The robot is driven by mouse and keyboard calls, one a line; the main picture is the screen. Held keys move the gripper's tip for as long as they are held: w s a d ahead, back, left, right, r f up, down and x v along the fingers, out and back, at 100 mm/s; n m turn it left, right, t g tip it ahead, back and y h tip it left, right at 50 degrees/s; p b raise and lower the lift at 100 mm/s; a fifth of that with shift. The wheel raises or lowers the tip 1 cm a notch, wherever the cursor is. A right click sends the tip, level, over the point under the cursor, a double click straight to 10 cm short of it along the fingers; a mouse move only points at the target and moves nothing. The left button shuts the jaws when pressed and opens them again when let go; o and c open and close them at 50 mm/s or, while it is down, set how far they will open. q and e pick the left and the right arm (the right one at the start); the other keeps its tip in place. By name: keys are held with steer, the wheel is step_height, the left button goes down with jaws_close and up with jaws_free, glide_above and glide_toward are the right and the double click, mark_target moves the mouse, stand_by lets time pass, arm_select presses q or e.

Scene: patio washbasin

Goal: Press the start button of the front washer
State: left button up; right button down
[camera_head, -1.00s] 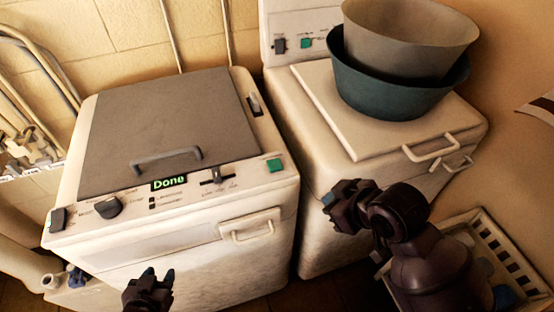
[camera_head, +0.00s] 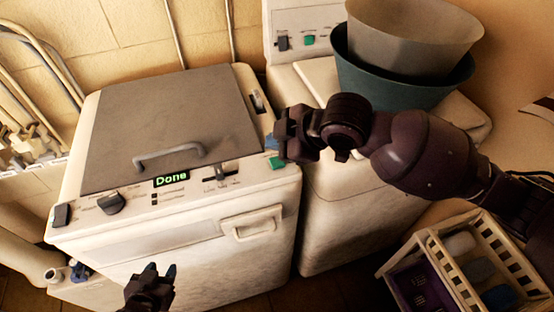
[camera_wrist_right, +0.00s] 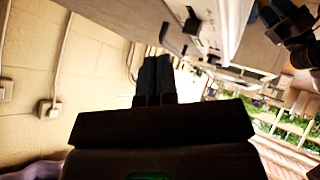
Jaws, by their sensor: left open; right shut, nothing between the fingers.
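The front washer (camera_head: 120,245) is the cream machine at the left, with a grey lid and a lit panel reading "Done" (camera_head: 171,179). Its green button (camera_head: 275,162) sits at the right end of the panel. My right gripper (camera_head: 271,142) is shut and empty, with its fingertips just above the button in the head view; I cannot tell whether they touch. Its closed blue fingers also show in the right wrist view (camera_wrist_right: 153,75), with the machine's pale side beyond. My left gripper (camera_head: 162,269) is open and empty in front of the washer's front face.
A second cream machine (camera_head: 345,215) stands to the right with its own green button (camera_head: 309,40). A grey tub (camera_head: 410,40) nested in a teal tub (camera_head: 385,85) stands on it. A slatted crate (camera_head: 435,250) with several items is at lower right.

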mark_target(277, 163)
steer(key=shift+n, duration=0.9)
steer(key=shift+w+r, duration=1.3)
steer(key=shift+w, duration=0.25)
step_height(277, 163, down, 4)
steer(key=b, duration=0.2)
steer(key=shift+r+b, duration=0.15)
steer(key=shift+b, duration=0.15)
steer(key=shift+f+b, duration=0.75)
steer(key=shift+b, duration=0.1)
steer(key=shift+f+b, duration=0.8)
arm_select(q)
steer(key=shift+w+d+f, duration=0.1)
steer(key=shift+w+f, duration=0.15)
steer(key=shift+f, duration=0.45)
steer(key=shift+w+f, duration=0.25)
steer(key=shift+f, duration=0.5)
steer(key=shift+w+d+f, duration=0.1)
steer(key=shift+w+f, duration=0.15)
steer(key=shift+f, duration=0.45)
arm_select(e)
steer(key=shift+f, duration=1.05)
arm_select(q)
steer(key=shift+s+a+f, duration=0.1)
steer(key=shift+s, duration=0.05)
